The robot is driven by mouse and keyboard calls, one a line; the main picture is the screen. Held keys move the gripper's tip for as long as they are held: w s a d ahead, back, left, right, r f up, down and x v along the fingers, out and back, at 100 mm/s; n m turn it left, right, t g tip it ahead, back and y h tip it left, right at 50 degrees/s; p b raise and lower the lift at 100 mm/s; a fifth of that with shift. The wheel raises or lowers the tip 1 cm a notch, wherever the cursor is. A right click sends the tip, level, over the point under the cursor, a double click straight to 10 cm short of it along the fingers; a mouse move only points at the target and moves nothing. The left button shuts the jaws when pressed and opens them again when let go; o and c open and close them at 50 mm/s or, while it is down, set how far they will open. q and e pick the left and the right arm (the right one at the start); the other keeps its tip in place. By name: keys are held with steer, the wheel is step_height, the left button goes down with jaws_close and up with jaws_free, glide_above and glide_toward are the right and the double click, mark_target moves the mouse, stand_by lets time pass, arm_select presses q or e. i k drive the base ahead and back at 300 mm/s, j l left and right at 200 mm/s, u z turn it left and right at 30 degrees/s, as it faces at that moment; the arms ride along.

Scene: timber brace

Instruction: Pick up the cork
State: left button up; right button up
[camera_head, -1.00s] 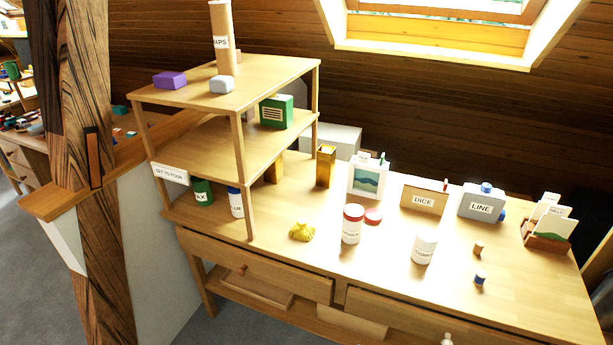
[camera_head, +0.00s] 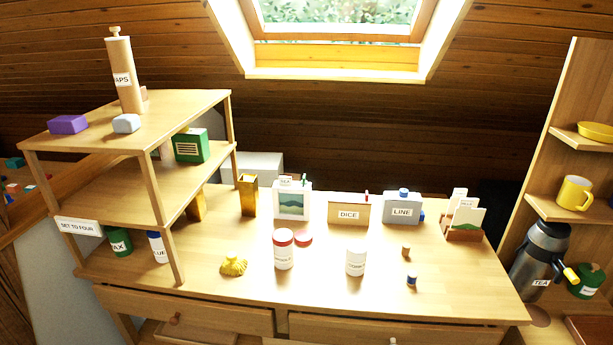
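A small brown cylinder that looks like the cork (camera_head: 406,250) stands on the right part of the wooden desk top (camera_head: 320,270). The two stand apart. Neither of my grippers shows in the head view.
A white labelled jar (camera_head: 356,262) stands left of the cork. The grey LINE box (camera_head: 402,208) and a card holder (camera_head: 464,234) stand behind it. A shelf unit with a TEA flask (camera_head: 540,262) is at right. Desk top right of the cork is clear.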

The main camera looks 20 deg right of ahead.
mark_target(406, 246)
steer(key=z, duration=0.7)
